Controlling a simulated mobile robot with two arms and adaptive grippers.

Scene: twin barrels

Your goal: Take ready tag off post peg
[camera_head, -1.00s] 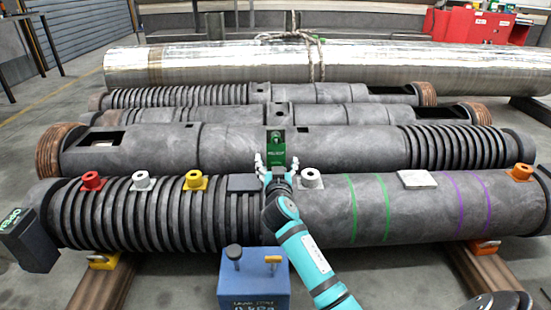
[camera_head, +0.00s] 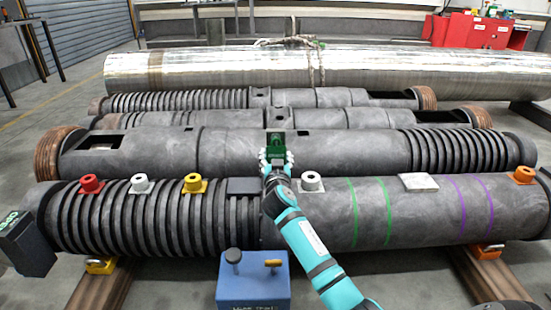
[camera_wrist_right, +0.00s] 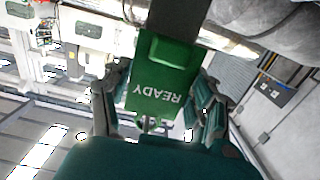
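The green ready tag (camera_head: 276,146) hangs upright near the middle of the barrels, behind the front barrel. In the right wrist view the tag (camera_wrist_right: 163,88) shows the word READY and hangs on a dark grey post (camera_wrist_right: 185,18). My right gripper (camera_head: 277,160) reaches over the front barrel to the tag. In the right wrist view its fingers (camera_wrist_right: 165,95) stand on either side of the tag, spread apart, with narrow gaps seeming to show at the tag's edges. Whether either finger touches it is unclear. The peg is not clearly visible. My left gripper is out of view.
The dark front barrel (camera_head: 330,215) carries red, white, yellow and orange fittings along its top. A blue box (camera_head: 252,285) with two knobs stands before it. More dark barrels and a shiny metal cylinder (camera_head: 420,75) lie behind. A green-lettered dark block (camera_head: 25,245) is at left.

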